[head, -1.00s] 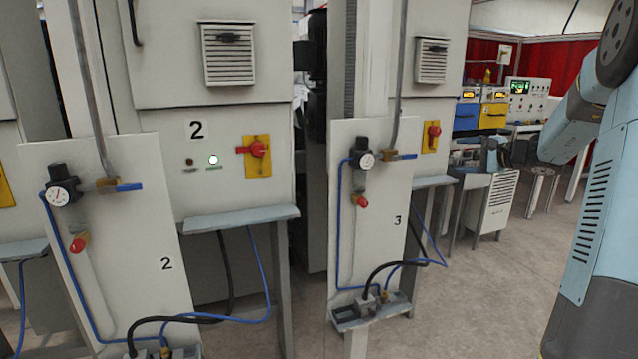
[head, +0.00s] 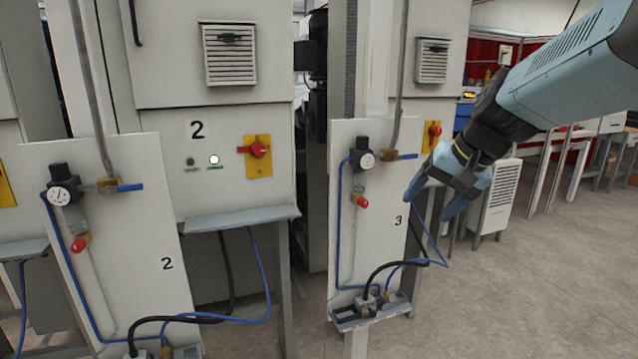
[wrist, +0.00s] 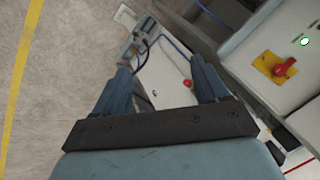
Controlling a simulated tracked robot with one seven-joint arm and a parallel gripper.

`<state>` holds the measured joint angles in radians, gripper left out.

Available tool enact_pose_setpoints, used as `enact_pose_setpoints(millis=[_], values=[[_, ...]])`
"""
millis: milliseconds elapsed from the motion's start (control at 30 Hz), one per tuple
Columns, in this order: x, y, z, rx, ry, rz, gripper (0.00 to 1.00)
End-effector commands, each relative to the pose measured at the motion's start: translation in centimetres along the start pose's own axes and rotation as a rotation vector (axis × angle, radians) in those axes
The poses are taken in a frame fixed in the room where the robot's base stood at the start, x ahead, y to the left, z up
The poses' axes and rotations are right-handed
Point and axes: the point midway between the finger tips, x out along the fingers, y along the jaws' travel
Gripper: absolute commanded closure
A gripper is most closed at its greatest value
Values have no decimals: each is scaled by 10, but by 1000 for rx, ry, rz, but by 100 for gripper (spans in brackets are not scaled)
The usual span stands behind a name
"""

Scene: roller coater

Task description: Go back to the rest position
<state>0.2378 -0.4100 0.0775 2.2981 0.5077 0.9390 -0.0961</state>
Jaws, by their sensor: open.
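My gripper (head: 432,206) is in the right half of the head view, on my arm that reaches in from the upper right. It is open and empty, with its blue-grey fingers spread and pointing down and left. The rest position is not marked in any view.
The panel marked 2 (head: 110,235) and its cabinet (head: 215,130) with a red switch (head: 259,149) stand at the left. Blue hoses (head: 262,280) and black cables hang low. Bare floor (head: 500,300) lies at the lower right. A yellow floor line (wrist: 18,75) shows in the wrist view.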

Motion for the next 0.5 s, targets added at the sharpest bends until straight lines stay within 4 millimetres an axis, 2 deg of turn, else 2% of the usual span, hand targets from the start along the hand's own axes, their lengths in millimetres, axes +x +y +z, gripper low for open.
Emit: enact_pose_setpoints(millis=[33,200,333,500], values=[[-6,3,16,-44,10,31,27],[-20,22,59,-181,43,141,27],[-29,38,83,-274,75,213,27],[-36,54,101,-352,107,272,27]])
